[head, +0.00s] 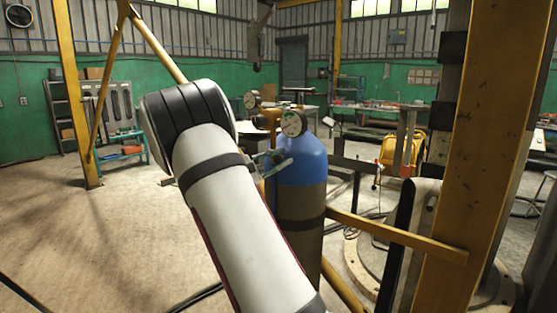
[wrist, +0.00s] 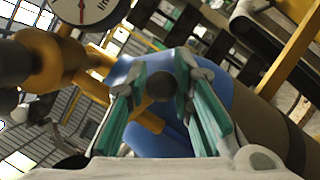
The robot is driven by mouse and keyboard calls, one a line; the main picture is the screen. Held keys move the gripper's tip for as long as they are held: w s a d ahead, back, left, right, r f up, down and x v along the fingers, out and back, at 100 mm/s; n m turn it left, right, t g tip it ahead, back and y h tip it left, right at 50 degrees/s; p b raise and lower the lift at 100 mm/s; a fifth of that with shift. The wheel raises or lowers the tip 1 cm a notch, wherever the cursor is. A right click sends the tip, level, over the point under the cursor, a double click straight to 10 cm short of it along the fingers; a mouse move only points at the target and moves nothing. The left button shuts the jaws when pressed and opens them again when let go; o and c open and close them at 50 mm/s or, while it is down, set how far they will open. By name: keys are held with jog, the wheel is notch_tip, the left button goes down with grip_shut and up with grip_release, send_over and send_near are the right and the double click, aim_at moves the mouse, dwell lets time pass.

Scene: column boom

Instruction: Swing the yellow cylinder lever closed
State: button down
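The gas cylinder has a blue top (head: 302,165) and a dark lower body, and stands upright just beyond my arm in the head view. Its blue surface (wrist: 215,95) fills the middle of the wrist view. A yellow bar (wrist: 150,119), seemingly the lever, shows partly between and behind my fingers, near the yellow valve body (wrist: 48,62). A dark round knob (wrist: 161,85) appears between the fingers; I cannot tell whether it belongs to the lever. My gripper (wrist: 164,112) has its teal-padded fingers apart, with no clear contact. In the head view, my arm partly hides the gripper.
Pressure gauges (head: 293,123) sit above the cylinder; one gauge (wrist: 85,8) is close at the wrist view's top left. A yellow post (head: 475,180) and rail (head: 398,235) stand right of the cylinder. The floor at left (head: 75,225) is largely clear.

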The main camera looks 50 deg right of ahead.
jog(key=n, duration=0.1)
jog(key=r+n+t+h+p, duration=0.1)
jog(key=n, duration=0.1)
jog(key=shift+p, duration=0.3)
jog(key=c, duration=1.4)
grip_release()
jog(key=shift+a, duration=0.1)
jog(key=v, duration=1.2)
